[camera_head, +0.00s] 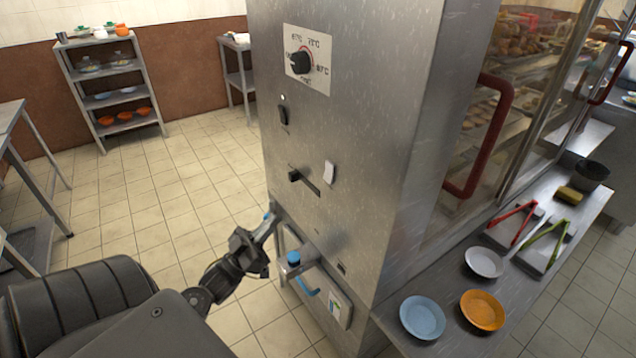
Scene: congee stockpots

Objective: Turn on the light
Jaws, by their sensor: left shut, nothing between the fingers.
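A tall steel cabinet (358,90) fills the middle of the head view. Its side panel carries a black rocker switch (284,115) with a small pale lamp above it, a white rocker switch (330,172), and a black slider knob (294,175) in a slot. No label shows which of them is the light switch. My left gripper (270,219) is shut and empty, at the cabinet's lower left edge. It is below the switches and appears apart from them. My right gripper is not in view.
A temperature dial (301,62) sits high on the panel. A blue-capped fitting (294,259) and a blue handle (308,287) stick out low down. A red door handle (482,135) is around the corner. Plates and tongs lie on the steel counter (455,338) at right.

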